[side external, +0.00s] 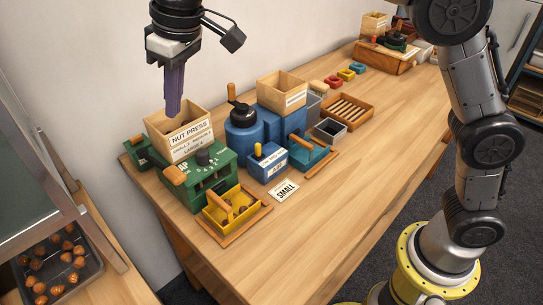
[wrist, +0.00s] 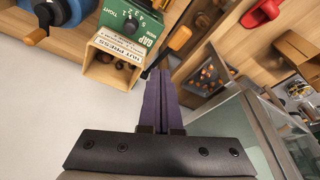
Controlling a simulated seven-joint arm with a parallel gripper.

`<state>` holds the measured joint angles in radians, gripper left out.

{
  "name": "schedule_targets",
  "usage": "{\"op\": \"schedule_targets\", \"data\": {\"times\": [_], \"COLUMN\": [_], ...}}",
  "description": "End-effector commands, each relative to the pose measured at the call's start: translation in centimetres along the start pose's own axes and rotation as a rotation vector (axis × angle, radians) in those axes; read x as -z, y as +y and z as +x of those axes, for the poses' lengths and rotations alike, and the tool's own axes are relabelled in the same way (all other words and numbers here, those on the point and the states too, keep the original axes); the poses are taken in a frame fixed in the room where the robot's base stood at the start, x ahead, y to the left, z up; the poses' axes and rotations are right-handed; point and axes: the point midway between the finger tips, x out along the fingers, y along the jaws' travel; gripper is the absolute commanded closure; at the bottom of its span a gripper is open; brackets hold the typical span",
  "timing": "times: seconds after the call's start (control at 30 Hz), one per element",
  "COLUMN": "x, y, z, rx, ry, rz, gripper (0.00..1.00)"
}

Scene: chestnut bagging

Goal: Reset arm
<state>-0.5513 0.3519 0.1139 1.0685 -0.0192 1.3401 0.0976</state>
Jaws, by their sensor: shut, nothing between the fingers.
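My gripper (side external: 174,112) has long purple fingers pressed together and empty. In the side view it points down just above the wooden hopper labelled NUT PRESS (side external: 190,140), at the far left end of the table. The green nut press (side external: 210,172) stands below the hopper, with an orange-handled lever. In the wrist view the shut fingers (wrist: 162,76) point up the picture, with the hopper (wrist: 112,65) to their left and the green press (wrist: 128,24) beyond. I cannot tell the exact gap between fingertips and hopper.
A yellow drawer (side external: 246,222) with a few nuts sits before the press. A SMALL card (side external: 284,191), blue machine (side external: 243,138) and slatted wooden tray (side external: 366,113) are nearby. A dark tray (side external: 93,287) of chestnuts is lower left. The table's right side (side external: 330,220) is clear.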

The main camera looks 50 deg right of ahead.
Motion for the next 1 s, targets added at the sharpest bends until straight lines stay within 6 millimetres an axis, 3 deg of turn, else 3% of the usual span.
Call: {"op": "schedule_targets", "data": {"times": [0.03,0.2,0.33,0.47,0.63,0.8,1.0], "x": [-0.8,-6.4,-11.9,-18.0,-26.0,-32.9,-37.4], "y": [2.2,8.0,10.9,12.7,13.4,12.9,11.9], "z": [-2.7,-8.5,-11.2,-12.3,-11.5,-8.2,-3.7], "rx": [-0.008,-0.041,-0.069,-0.099,-0.140,-0.172,-0.177], "ry": [0.036,0.103,0.147,0.187,0.227,0.245,0.225], "rz": [0.039,0.157,0.234,0.304,0.384,0.437,0.441], "gripper": [1.00,1.00,1.00,1.00,1.00,1.00,1.00]}}
